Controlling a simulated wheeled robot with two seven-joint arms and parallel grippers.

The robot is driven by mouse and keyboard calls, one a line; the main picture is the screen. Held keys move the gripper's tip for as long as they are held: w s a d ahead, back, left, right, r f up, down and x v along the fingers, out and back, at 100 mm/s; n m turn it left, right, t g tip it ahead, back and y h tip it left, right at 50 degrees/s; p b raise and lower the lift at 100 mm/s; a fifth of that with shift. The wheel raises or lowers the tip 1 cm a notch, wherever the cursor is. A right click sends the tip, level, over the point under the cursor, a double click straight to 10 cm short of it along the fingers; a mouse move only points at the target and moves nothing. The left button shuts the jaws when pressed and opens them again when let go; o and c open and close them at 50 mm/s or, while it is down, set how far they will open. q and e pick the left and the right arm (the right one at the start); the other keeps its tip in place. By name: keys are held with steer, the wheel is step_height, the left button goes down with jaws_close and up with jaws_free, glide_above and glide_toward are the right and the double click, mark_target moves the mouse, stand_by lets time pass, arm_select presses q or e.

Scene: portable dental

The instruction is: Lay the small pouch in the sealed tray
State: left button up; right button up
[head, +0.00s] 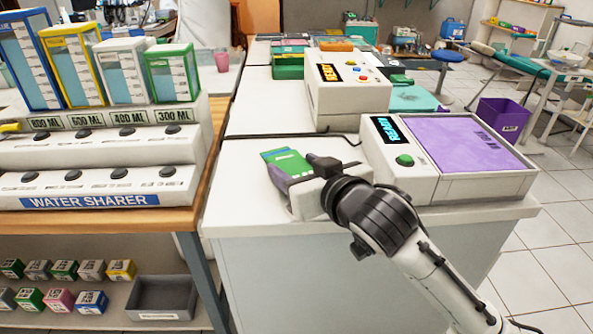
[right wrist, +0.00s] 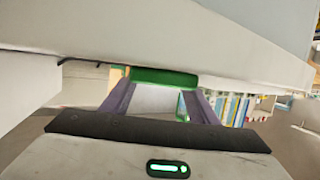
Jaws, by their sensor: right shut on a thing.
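My right gripper (head: 285,178) is shut on a small flat green pouch (head: 290,161) with a blue edge, over the near left part of the white counter (head: 250,213). The pouch sticks out past the fingertips. In the right wrist view, the green pouch (right wrist: 165,77) shows as a narrow band between the two purple-grey fingers (right wrist: 160,100). I cannot make out for certain which thing is the sealed tray. A white unit with a purple top panel (head: 465,145) and a READY screen stands on the counter, right of my right gripper. My left gripper is not in view.
A water sharer rack (head: 100,165) stands at left. A grey bin (head: 162,295) and small boxes sit on a low shelf. A purple bin (head: 500,118) stands at right.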

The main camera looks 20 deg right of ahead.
steer(key=o, duration=1.1)
steer(key=shift+c, duration=0.2)
